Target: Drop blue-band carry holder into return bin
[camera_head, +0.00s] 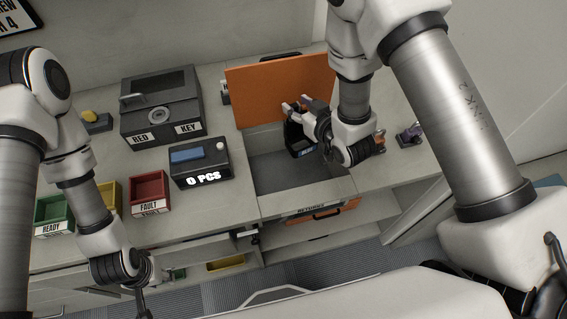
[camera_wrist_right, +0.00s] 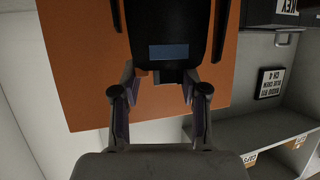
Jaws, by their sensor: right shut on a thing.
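The black carry holder (camera_head: 298,138) hangs in my right gripper (camera_head: 305,117), over the open return bin. The right wrist view shows the holder close up, with its blue band (camera_wrist_right: 168,52) facing the camera and both fingers of the right gripper (camera_wrist_right: 163,85) at its end. The return bin (camera_head: 280,180) is a grey recess in the counter with a returns label on its front. The orange lid (camera_head: 280,88) stands raised behind it. My left gripper (camera_head: 145,290) is low at the lower left, away from the holder; its fingers are too unclear to judge.
A small purple-grey device (camera_head: 410,136) stands on the right.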

